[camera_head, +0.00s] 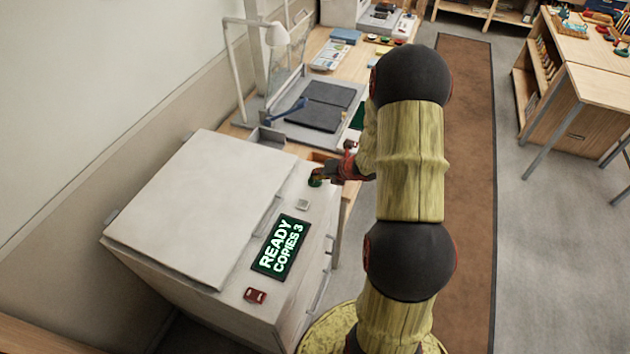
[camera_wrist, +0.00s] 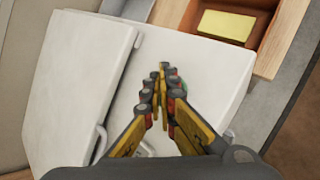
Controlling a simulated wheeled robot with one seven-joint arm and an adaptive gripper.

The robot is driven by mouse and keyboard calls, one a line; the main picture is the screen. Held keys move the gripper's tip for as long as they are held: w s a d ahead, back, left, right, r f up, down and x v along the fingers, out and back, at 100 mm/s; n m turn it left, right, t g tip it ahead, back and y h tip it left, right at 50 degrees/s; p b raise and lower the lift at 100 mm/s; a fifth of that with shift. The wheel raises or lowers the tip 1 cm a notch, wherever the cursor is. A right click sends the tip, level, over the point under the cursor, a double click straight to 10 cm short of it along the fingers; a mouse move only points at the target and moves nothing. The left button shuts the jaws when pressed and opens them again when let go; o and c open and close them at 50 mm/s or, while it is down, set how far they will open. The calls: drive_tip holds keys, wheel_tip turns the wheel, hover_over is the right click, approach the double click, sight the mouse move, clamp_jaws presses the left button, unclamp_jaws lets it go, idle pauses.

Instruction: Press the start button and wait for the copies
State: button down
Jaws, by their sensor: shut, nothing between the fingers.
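The copier (camera_head: 200,200) is a pale grey box with its lid shut. Its dark display (camera_head: 281,246) reads "READY COPIES 3" in bright letters. A round green button (camera_head: 314,182), which looks like the start button, sits at the far end of the control strip. My gripper (camera_head: 322,174) is shut and empty with its fingertips right at the green button, partly covering it. In the wrist view the closed fingertips (camera_wrist: 163,72) point at the copier top, and a sliver of the green button (camera_wrist: 183,84) shows behind them. I cannot tell whether they touch it.
A small grey button (camera_head: 303,204) and a red switch (camera_head: 255,296) are on the same strip. A wooden tray (camera_wrist: 264,10) holds a yellow pad (camera_wrist: 227,25).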

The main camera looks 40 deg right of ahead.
drive_tip(key=shift+f, duration=0.25)
idle(0.4)
drive_tip(key=shift+r, duration=0.1)
drive_tip(key=shift+r+p, duration=0.35)
drive_tip(key=shift+r, duration=0.45)
drive_tip(key=shift+r, duration=0.15)
drive_tip(key=shift+r+p, duration=1.8)
drive_tip(key=shift+r, duration=0.65)
